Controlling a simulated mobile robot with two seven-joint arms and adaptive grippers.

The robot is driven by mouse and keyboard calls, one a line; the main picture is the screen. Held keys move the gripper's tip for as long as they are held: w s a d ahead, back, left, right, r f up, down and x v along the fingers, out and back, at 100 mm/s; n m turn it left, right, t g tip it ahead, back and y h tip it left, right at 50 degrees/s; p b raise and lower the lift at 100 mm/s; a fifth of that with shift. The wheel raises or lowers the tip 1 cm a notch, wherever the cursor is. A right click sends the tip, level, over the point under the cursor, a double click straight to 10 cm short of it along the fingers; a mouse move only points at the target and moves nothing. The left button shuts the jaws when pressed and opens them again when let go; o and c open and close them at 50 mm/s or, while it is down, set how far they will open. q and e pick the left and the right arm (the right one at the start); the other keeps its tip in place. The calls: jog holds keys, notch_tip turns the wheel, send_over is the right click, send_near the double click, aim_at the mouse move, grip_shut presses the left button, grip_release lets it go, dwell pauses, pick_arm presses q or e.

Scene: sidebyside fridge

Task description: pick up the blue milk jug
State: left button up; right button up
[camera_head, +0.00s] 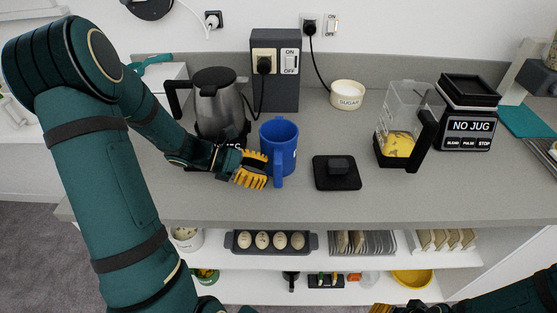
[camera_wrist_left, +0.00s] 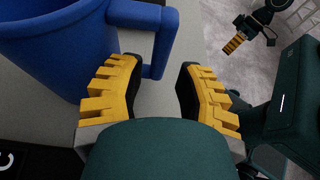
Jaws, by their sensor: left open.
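The blue milk jug (camera_head: 279,142) stands upright on the grey counter, its handle facing the front edge. In the left wrist view the jug (camera_wrist_left: 60,50) fills the upper left, and its handle (camera_wrist_left: 157,45) points toward the space between my fingers. My left gripper (camera_head: 252,170) is just left of the handle. In the wrist view this left gripper (camera_wrist_left: 165,95) is open with nothing between its yellow fingers. My right gripper (camera_head: 385,309) shows only in part at the bottom edge; it also shows small in the wrist view (camera_wrist_left: 234,44), too small to judge.
A steel kettle (camera_head: 217,104) stands close behind my left gripper. A shelf with eggs (camera_head: 271,241) is below the counter.

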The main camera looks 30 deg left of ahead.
aim_at(278, 187)
pick_arm(q)
jog(key=b+x, duration=0.1)
jog(key=x, duration=0.3)
jog(key=shift+w+d+f, duration=0.15)
jog(key=shift+d, duration=0.1)
grip_shut()
